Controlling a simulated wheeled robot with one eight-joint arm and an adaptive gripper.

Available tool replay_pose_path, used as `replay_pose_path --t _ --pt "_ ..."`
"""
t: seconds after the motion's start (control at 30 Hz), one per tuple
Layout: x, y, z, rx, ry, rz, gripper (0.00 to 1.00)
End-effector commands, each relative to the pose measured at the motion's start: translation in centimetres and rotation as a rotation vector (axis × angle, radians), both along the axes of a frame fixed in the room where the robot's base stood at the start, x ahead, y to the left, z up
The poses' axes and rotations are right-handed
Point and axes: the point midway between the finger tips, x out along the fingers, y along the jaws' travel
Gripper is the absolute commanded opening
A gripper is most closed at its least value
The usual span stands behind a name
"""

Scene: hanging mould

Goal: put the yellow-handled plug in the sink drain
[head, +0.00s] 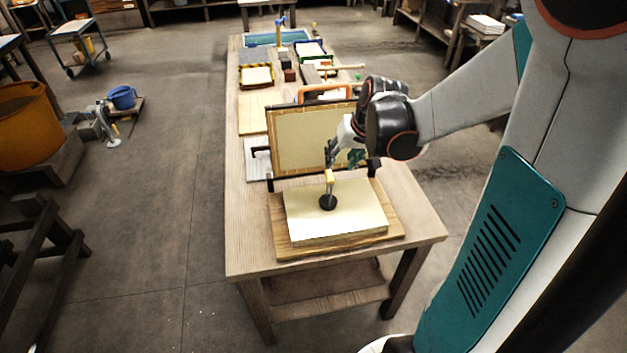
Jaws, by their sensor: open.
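The plug, a dark round disc with a yellow upright handle (329,177), stands on a cream slab (355,222) near the front of the long wooden table. My gripper (343,159) is open, just above and beside the top of the yellow handle. I cannot tell whether the handle's top lies between the fingers. A blue basin (262,40), which looks like the sink, is at the far end of the table, with a yellow and blue upright piece (281,27) near it. The drain cannot be made out.
A tilted framed screen (298,140) stands on the table (250,227) just behind the slab, which lies on a wooden board (277,240). Trays, small blocks and an orange-handled item (325,92) fill the table between screen and basin.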

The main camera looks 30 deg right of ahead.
Motion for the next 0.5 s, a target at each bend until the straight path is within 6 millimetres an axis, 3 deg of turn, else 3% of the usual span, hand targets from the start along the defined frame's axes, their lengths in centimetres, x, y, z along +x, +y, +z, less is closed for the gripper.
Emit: replay_pose_path --t 0.2,0.5 --pt "1.9 0.2 -4.1 -0.002 -0.002 0.001 0.41" --pt "3.0 0.3 -6.3 -0.002 -0.002 0.0 0.41"
